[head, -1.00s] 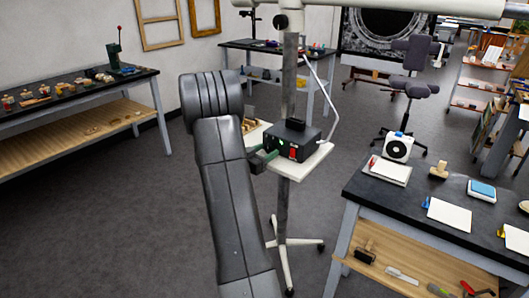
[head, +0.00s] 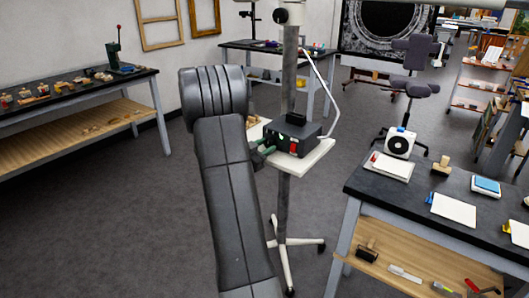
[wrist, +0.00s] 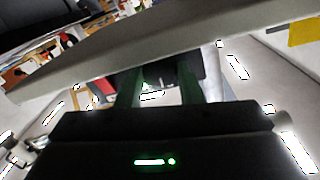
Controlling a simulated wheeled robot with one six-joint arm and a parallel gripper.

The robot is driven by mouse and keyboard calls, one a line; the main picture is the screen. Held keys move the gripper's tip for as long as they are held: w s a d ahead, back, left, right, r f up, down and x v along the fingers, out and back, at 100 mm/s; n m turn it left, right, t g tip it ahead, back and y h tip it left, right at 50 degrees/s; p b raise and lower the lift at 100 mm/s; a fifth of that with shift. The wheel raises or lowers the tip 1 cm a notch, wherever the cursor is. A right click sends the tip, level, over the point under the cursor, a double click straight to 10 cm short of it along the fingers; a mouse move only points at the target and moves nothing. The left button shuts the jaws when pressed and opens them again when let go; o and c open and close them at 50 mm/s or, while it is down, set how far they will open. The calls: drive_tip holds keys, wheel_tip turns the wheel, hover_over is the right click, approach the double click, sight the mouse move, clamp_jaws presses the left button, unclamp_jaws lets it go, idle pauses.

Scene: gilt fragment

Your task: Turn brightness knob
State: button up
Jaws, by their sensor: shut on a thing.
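The black control box (head: 298,131) with a red switch (head: 293,148) sits on the white shelf of a stand. My gripper (head: 264,152) is at the left part of the box's front, with its green fingers reaching to it. In the wrist view my gripper (wrist: 158,88) shows two green fingers with a gap between them and a dark surface beyond. The fingers are shut on the brightness knob. The knob itself is hidden or too small and dark to make out in either view.
The white shelf (head: 312,160) juts out under the box, on a grey pole (head: 287,80) with a wheeled base (head: 293,242). A black-topped table (head: 420,205) with pads and tools stands at right. Another workbench (head: 60,95) is at left.

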drive_tip(key=shift+m+b, duration=0.85)
drive_tip(key=shift+m, duration=0.35)
drive_tip(key=o, duration=1)
drive_tip(key=shift+c, duration=0.2)
drive_tip(key=shift+s+a, duration=0.1)
drive_tip(key=v, duration=1.3)
drive_tip(key=shift+s+r+b, duration=0.15)
drive_tip(key=shift+s+b, duration=0.15)
drive_tip(key=shift+o, duration=0.2)
drive_tip(key=shift+a, duration=0.15)
